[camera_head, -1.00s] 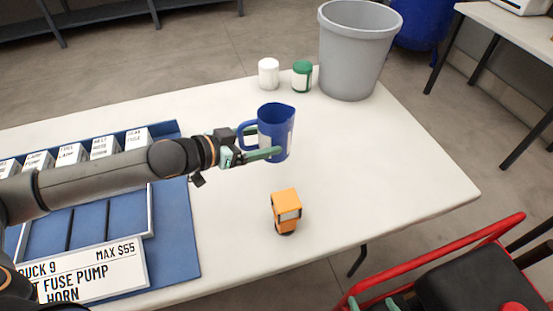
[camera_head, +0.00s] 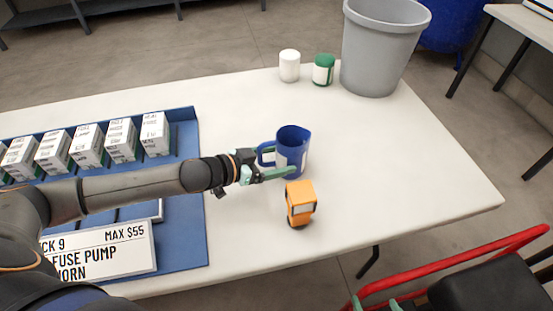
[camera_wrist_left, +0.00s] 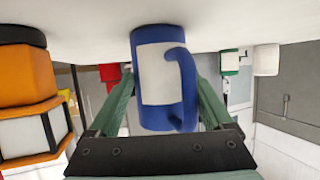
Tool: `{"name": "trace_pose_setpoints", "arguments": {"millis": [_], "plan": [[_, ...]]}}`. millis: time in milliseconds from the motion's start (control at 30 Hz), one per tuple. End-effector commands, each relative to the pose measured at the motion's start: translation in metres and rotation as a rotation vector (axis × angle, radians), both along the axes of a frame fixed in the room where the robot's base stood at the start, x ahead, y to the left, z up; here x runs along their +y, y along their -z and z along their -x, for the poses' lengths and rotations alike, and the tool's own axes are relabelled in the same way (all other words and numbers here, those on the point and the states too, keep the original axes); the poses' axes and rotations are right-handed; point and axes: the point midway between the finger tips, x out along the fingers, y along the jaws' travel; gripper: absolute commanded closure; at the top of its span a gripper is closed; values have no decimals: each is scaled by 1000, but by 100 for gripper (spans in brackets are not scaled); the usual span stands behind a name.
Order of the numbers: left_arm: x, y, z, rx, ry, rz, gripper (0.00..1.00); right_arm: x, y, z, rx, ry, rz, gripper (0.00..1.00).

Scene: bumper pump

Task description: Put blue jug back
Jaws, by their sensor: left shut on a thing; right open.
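The blue jug (camera_head: 292,150) has a pale label and a handle on its left side in the head view. It is upright over the white table, right of the blue tray. My left gripper (camera_head: 275,174) is shut on the jug's body, its green fingers on both sides. In the left wrist view the jug (camera_wrist_left: 158,80) sits between the fingers (camera_wrist_left: 160,105), the picture being upside down. I cannot tell whether its base touches the table. My right gripper (camera_head: 375,302) shows only green fingertips at the bottom edge, apart and empty.
A white canister (camera_head: 289,66), a green canister (camera_head: 323,70) and a grey bin (camera_head: 382,50) stand at the back. The blue tray (camera_head: 185,220) holds several white boxes. The table's right side is clear.

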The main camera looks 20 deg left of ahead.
Motion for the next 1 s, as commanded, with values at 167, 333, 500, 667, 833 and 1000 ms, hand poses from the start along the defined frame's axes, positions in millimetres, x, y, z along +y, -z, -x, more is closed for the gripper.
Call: {"name": "trace_pose_setpoints", "arguments": {"millis": [167,333,500,667,833,1000], "plan": [[0,3,0,1,0,1,15,0,1,0,0,-1,-1,0],[0,2,0,0,0,0,0,0,0,0,0,-1,0,0],[0,2,0,0,0,0,0,1,0,0,0,-1,0,0],[4,-2,4,1,-1,-1,0,0,-1,0,-1,-1,0,0],[16,-10,22,3,-1,-3,0,0,-3,-1,-3,-1,1,0],[30,-20,42,3,-1,-3,0,-1,-3,-1,-5,0,2,0]]}}
